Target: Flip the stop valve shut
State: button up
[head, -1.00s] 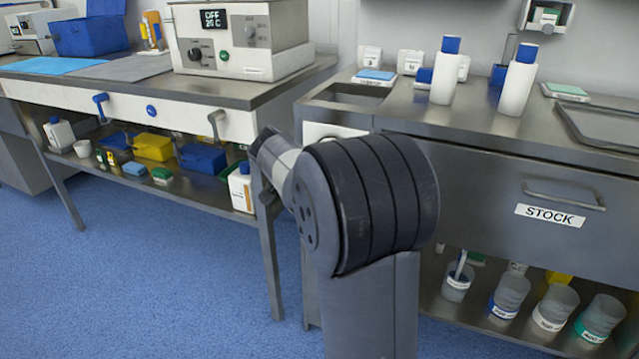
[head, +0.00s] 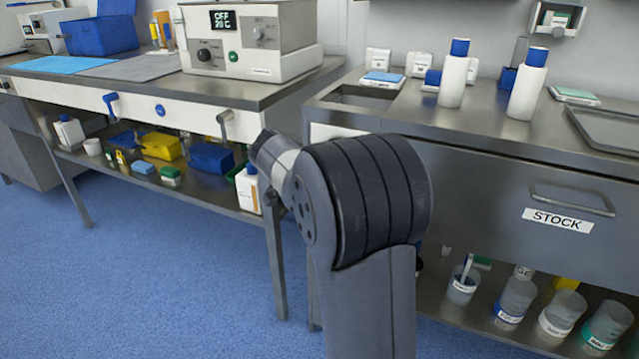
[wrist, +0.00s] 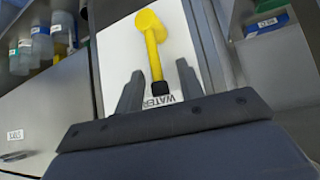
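The yellow valve lever (wrist: 154,52) shows in the wrist view on a white panel (wrist: 115,63) marked WATER. Its round hub is at the top, and its arm runs down to a black tip. My gripper (wrist: 158,82) is open, with its two grey fingers apart on either side of the lever's lower part in the picture. I cannot tell whether either finger touches it. In the head view my arm hides the gripper and the yellow lever.
A blue lever (head: 110,104) and a grey lever (head: 224,122) are on the left bench's front. A steel drawer marked STOCK (head: 558,220) is at the right, with white bottles (head: 453,78) above and several beakers (head: 515,298) below. Blue floor (head: 170,280) is clear at the left.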

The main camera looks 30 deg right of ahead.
jog(key=shift+r, duration=0.1)
jog(key=p+v, duration=0.3)
jog(key=v, duration=0.7)
jog(key=shift+a+r, duration=0.2)
jog(key=shift+a, duration=0.1)
jog(key=shift+s, duration=0.1)
jog(key=b+x, duration=0.3)
jog(key=x, duration=0.8)
jog(key=shift+d, duration=0.1)
jog(key=shift+s+r, duration=0.1)
jog(key=shift+s, duration=0.05)
